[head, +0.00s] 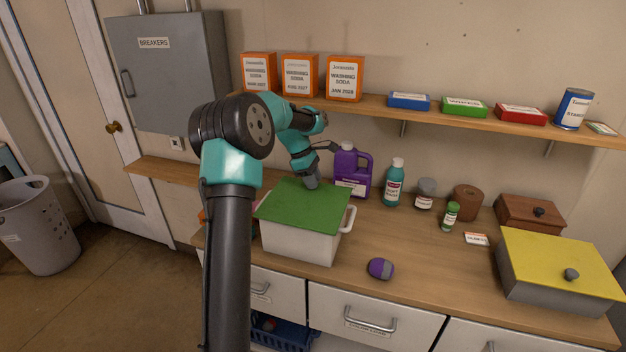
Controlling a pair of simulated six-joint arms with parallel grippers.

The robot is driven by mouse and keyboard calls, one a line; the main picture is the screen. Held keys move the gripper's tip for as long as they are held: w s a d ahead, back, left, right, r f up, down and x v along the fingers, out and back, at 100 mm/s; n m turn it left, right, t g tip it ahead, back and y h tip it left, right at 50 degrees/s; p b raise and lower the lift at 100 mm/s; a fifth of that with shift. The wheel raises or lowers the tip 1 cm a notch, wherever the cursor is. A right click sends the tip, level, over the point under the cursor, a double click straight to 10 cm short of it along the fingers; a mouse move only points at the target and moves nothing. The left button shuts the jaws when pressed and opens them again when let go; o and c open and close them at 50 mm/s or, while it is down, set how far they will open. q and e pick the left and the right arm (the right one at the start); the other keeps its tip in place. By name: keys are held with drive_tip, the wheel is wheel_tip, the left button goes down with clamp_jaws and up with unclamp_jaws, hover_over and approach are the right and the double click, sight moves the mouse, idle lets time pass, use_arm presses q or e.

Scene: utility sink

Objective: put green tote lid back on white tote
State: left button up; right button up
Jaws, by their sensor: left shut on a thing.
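The white tote (297,243) stands on the wooden counter, left of the middle, with a handle on its right side. The green lid (305,210) lies over the tote's top and covers its opening. Whether the lid is fully seated along every edge cannot be told. My left gripper (312,183) is at the back part of the lid, pointing down, shut on the lid. Its fingertips are small and partly hidden by its own body. My right gripper is not in view.
A purple jug (352,172) stands close behind the tote, with a teal bottle (394,184) to its right. A purple-grey object (380,268) lies in front. A grey box with a yellow lid (556,275) is at right. A shelf (420,109) runs above. The counter's middle is clear.

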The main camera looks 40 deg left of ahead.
use_arm(q)
drive_tip(key=shift+f, duration=0.6)
drive_tip(key=o, duration=1)
drive_tip(key=shift+o, duration=0.2)
drive_tip(key=v, duration=1.7)
drive_tip(key=shift+r, duration=0.25)
drive_tip(key=shift+d, duration=0.1)
